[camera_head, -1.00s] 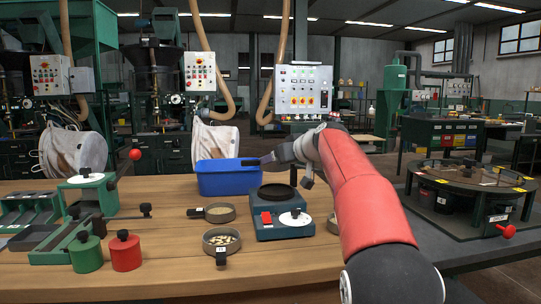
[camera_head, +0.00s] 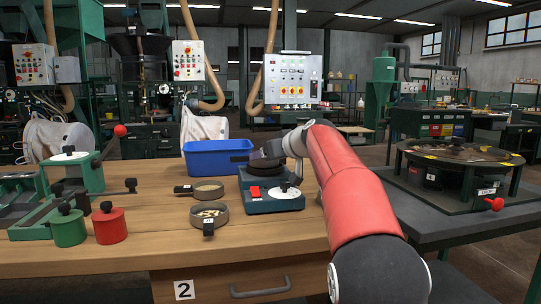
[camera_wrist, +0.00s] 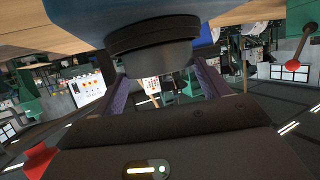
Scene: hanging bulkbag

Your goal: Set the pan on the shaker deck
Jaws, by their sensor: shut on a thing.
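The shaker (camera_head: 272,205) is a teal-blue box on the bench with a red switch and a white disc in front. Its round dark deck (camera_head: 267,168) is on top. My gripper (camera_head: 264,158) is right at the deck in the head view. In the wrist view, which is upside down, the shaker body (camera_wrist: 150,14) is at the top with a dark ring (camera_wrist: 150,37) against it. A grey round pan (camera_wrist: 155,62) sits between the two finger pads of my gripper (camera_wrist: 160,80). The gripper is shut on it. Whether the pan touches the deck I cannot tell.
A blue bin (camera_head: 216,158) stands just behind and left of the shaker. An empty ring pan (camera_head: 208,190) and a pan of pale pieces (camera_head: 209,214) lie to the left. Red (camera_head: 109,225) and green (camera_head: 68,229) weights stand farther left. The front right bench top is clear.

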